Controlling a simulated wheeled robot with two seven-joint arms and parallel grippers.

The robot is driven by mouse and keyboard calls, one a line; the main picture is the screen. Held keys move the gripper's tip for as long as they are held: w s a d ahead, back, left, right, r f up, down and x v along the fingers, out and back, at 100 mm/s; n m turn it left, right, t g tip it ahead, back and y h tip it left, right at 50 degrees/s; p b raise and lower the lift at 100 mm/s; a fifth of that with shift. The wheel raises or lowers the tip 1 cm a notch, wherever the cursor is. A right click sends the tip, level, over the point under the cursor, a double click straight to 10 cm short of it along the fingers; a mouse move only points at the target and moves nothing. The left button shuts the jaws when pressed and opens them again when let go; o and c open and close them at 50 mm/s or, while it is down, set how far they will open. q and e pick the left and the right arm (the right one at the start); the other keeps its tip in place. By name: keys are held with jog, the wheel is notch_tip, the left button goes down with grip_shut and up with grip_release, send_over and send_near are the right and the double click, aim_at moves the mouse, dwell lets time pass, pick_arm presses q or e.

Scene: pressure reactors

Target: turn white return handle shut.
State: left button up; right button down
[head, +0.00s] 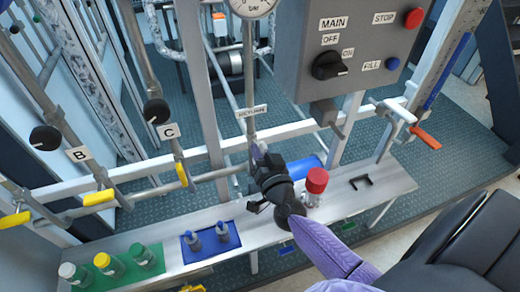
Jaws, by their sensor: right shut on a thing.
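The RETURN label (251,112) is on the vertical pipe below the round gauge, near the middle of the head view. My right gripper (259,152) is just below this label at the pipe and is shut on the white return handle. The gripper and its dark wrist cover nearly all of the handle, so its angle cannot be made out. My right arm reaches in from the lower right. My left gripper is out of view.
A grey control box (350,50) with a black MAIN knob hangs at the upper right. The bench (345,205) holds a red-capped item (316,182), a blue tray (210,241) and a green tray (115,266) of bottles. Yellow handles (98,198) sit on the pipes at left.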

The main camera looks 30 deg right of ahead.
jog(key=shift+m, duration=1)
jog(key=m, duration=0.2)
jog(key=shift+f+m, duration=0.15)
jog(key=shift+m, duration=0.15)
jog(key=m, duration=0.6)
jog(key=shift+s+d+f+b, duration=0.1)
jog(key=shift+d+f+b, duration=0.1)
jog(key=shift+b, duration=0.2)
jog(key=shift+m, duration=0.9)
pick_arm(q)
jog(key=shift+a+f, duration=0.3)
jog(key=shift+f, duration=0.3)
pick_arm(e)
jog(key=shift+m, duration=0.6)
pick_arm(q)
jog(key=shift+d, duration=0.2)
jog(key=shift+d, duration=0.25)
pick_arm(e)
jog(key=c, duration=0.6)
grip_release()
